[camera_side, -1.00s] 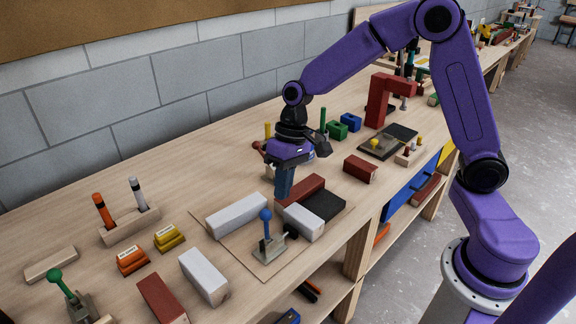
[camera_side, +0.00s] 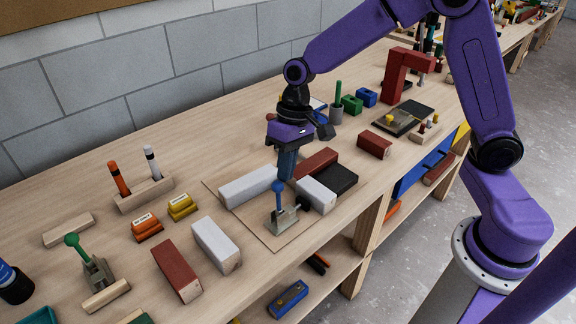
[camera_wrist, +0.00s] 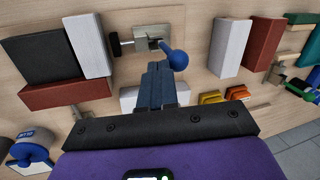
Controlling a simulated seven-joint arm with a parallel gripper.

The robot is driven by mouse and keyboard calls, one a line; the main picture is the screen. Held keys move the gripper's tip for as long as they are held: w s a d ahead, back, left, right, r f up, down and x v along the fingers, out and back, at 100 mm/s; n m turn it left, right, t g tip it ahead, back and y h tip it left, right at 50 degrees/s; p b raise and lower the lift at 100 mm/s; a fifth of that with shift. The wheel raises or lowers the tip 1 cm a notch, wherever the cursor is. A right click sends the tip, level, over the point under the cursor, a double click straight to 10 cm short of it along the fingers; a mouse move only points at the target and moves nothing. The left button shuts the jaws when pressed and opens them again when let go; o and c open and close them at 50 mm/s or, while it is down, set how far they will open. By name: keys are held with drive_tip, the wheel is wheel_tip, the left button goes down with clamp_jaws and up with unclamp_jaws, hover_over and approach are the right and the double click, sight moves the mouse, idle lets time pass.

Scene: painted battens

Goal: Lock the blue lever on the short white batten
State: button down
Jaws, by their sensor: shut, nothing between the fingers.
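The blue lever (camera_side: 278,188) stands upright on a grey toggle clamp (camera_side: 283,220), a blue ball at its top. The ball (camera_wrist: 178,60) also shows in the wrist view, beside my fingertips. The clamp's black pad (camera_wrist: 115,44) faces the side of the short white batten (camera_side: 316,194); I cannot tell if they touch. In the wrist view this batten (camera_wrist: 88,44) lies against the black block (camera_wrist: 42,58). My gripper (camera_side: 287,168) is shut and empty, pointing down behind the lever, close to the ball. I cannot tell if it touches it.
A long white batten (camera_side: 247,186) lies left of my fingers, and a red batten (camera_side: 316,162) lies behind the black block. Loose white (camera_side: 216,245) and red (camera_side: 177,270) battens lie at front left. A green-handled clamp (camera_side: 92,266) stands farther left.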

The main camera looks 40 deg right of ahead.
drive_tip(key=shift+a+r+h, duration=0.15)
drive_tip(key=shift+a+h, duration=0.85)
drive_tip(key=shift+a, duration=0.25)
drive_tip(key=a+f+h, duration=0.3)
drive_tip(key=a+h, duration=0.5)
drive_tip(key=shift+h, duration=0.4)
drive_tip(key=shift+a, duration=0.15)
drive_tip(key=w+a+r, duration=0.1)
drive_tip(key=a+r, duration=0.3)
drive_tip(key=r, duration=0.7)
drive_tip(key=shift+w+a+r, duration=0.2)
drive_tip(key=shift+a, duration=0.1)
